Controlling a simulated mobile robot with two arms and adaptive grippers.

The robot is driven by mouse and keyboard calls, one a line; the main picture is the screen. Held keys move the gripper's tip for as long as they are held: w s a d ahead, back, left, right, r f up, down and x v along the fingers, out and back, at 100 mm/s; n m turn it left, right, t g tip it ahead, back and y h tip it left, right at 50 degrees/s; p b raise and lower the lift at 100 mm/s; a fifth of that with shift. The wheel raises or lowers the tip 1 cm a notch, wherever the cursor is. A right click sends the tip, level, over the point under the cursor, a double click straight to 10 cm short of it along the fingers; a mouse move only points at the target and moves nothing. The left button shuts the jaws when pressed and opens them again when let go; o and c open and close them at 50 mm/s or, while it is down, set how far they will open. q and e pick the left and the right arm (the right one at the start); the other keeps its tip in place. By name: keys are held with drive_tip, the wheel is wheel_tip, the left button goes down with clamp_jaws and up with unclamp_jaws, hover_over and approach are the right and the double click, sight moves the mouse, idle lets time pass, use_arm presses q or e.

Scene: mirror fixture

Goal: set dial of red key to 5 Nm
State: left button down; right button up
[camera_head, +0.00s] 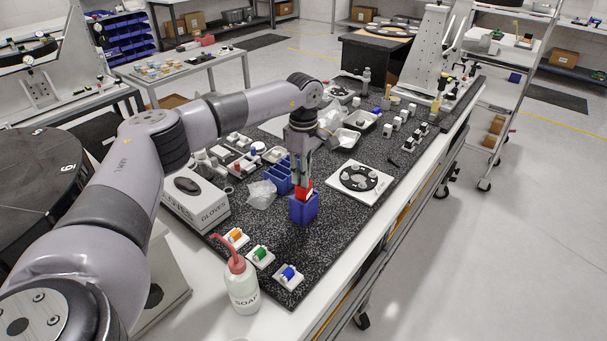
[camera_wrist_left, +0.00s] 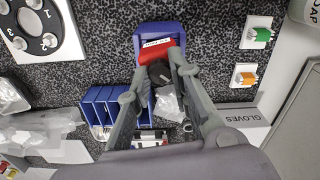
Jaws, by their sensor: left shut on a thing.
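The red key (camera_head: 304,190) stands in a blue open box (camera_head: 303,210) on the speckled mat. In the left wrist view, the red key (camera_wrist_left: 173,57) shows a white label with print too small to read, inside the blue box (camera_wrist_left: 160,29). Its dark round dial (camera_wrist_left: 159,73) faces the camera. My left gripper (camera_head: 301,178) comes down from above onto the red key. In the wrist view the fingertips of my left gripper (camera_wrist_left: 158,68) are on either side of the dial, shut on it. The dial's setting cannot be read. My right gripper is not in view.
Orange (camera_head: 235,236), green (camera_head: 260,254) and blue (camera_head: 288,273) parts sit on white blocks at the near mat edge. A soap bottle (camera_head: 241,287) stands in front of them. A gloves box (camera_head: 196,198) is left, a white plate with a black disc (camera_head: 371,180) right.

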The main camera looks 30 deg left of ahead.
use_arm(q)
drive_tip(key=n, duration=0.3)
drive_tip(key=shift+n, duration=0.4)
drive_tip(key=n, duration=0.3)
drive_tip(key=shift+n+b, duration=0.3)
drive_tip(key=shift+b, duration=0.1)
drive_tip(key=n, duration=1.3)
drive_tip(key=shift+n, duration=0.3)
drive_tip(key=n, duration=0.4)
drive_tip(key=shift+n, duration=1.4)
